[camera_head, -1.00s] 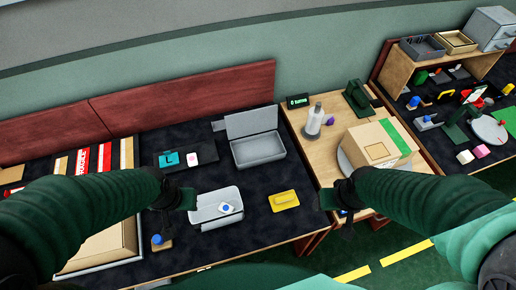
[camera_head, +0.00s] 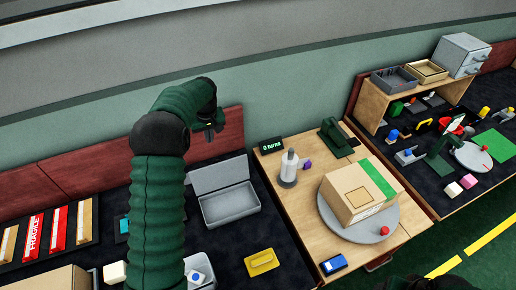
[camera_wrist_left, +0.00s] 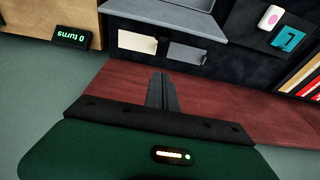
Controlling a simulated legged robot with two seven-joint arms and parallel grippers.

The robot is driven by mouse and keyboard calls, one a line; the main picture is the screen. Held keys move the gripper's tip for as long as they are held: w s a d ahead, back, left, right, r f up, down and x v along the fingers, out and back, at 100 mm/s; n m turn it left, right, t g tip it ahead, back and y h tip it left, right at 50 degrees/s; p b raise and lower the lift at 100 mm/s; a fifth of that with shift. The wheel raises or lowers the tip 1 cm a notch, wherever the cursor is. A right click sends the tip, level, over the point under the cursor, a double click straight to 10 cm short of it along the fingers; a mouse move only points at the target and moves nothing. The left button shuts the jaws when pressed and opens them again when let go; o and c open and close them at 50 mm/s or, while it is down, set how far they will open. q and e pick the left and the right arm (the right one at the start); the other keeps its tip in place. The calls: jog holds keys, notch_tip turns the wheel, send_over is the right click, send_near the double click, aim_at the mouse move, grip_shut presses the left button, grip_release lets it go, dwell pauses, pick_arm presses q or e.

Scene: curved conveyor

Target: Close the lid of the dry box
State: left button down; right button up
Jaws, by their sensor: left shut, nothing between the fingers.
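The dry box appears to be the grey open box (camera_head: 230,204) on the dark table in the head view. Its grey lid (camera_head: 218,175) stands open at the back edge, and the inside looks empty. My left gripper (camera_head: 209,132) is raised behind and above the lid, in front of the red panel, apart from the box. In the left wrist view the left fingers (camera_wrist_left: 162,92) are together with nothing between them, and part of the grey box (camera_wrist_left: 165,18) shows at the top edge.
A yellow block (camera_head: 262,262) lies right of a second grey container (camera_head: 199,270), partly hidden by my left arm. The red back panel (camera_head: 90,178) runs behind the box.

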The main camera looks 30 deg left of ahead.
aim_at(220, 173)
pick_arm(q)
notch_tip(220, 173, down, 9)
jog(key=d+p, duration=0.1)
jog(key=p, duration=0.2)
jog(key=shift+s, duration=0.2)
jog(key=shift+w+f, duration=0.1)
jog(key=shift+w, duration=0.05)
dwell(0.4)
